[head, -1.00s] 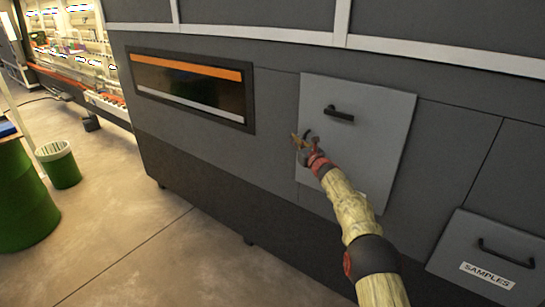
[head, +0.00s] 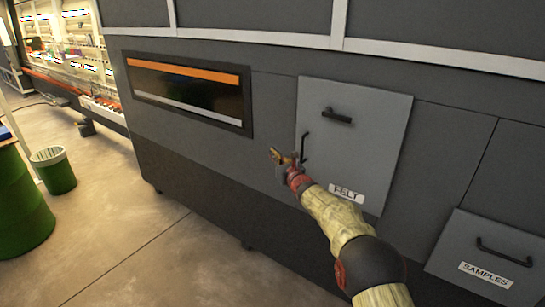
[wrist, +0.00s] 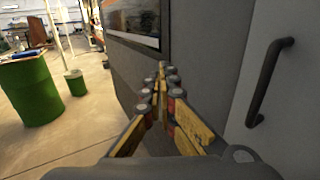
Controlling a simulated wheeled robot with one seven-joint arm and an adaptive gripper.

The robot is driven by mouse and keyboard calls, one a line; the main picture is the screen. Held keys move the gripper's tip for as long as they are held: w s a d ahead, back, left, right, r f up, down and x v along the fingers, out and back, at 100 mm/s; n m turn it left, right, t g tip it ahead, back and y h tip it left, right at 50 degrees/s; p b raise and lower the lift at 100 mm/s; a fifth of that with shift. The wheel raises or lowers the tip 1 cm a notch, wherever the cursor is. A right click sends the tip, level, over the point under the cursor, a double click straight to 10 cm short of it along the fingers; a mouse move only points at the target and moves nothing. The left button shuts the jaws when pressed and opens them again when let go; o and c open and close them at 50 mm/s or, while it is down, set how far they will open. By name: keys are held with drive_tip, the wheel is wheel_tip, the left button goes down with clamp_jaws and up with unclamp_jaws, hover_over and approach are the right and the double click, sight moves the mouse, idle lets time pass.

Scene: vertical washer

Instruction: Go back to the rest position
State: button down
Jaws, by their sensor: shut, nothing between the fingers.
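My gripper (head: 279,155) is shut and empty in front of the dark machine, just left of the grey FELT door (head: 365,145). The door looks closed. It has a black horizontal handle (head: 338,116) near its top and a black vertical handle (head: 305,147) at its left edge. In the wrist view my gripper's fingers (wrist: 160,80) meet at their tips, and the vertical handle (wrist: 268,80) stands to their right, apart from them.
The machine's window (head: 187,92) with an orange strip is left of the door. The SAMPLES panel (head: 490,255) is at the lower right. A green barrel (head: 22,210) and a green bin (head: 55,170) stand on the left. The floor between them and the machine is clear.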

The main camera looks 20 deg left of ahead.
drive_tip(key=shift+s+a, duration=0.1)
drive_tip(key=shift+s, duration=0.3)
drive_tip(key=s+a+f+n+g, duration=0.2)
drive_tip(key=s+f+n+g, duration=0.3)
drive_tip(key=s+f+n, duration=0.45)
drive_tip(key=s+d+f+n+g+h, duration=0.1)
drive_tip(key=s+d+n+g, duration=0.4)
drive_tip(key=s, duration=0.5)
drive_tip(key=s+d+r+n+h, duration=0.2)
drive_tip(key=s+d+n+h, duration=0.2)
drive_tip(key=s+d, duration=0.9)
drive_tip(key=s+d+r+n+h, duration=0.25)
drive_tip(key=s+d+n, duration=0.45)
drive_tip(key=d, duration=1.1)
drive_tip(key=s+d+r+n+h, duration=0.2)
drive_tip(key=s+d+h, duration=0.3)
drive_tip(key=s+d, duration=0.9)
drive_tip(key=s+d+r+m+t, duration=0.1)
drive_tip(key=s+d+r+t, duration=0.2)
drive_tip(key=d+r, duration=0.3)
drive_tip(key=shift+d+h, duration=0.35)
drive_tip(key=shift+d, duration=0.75)
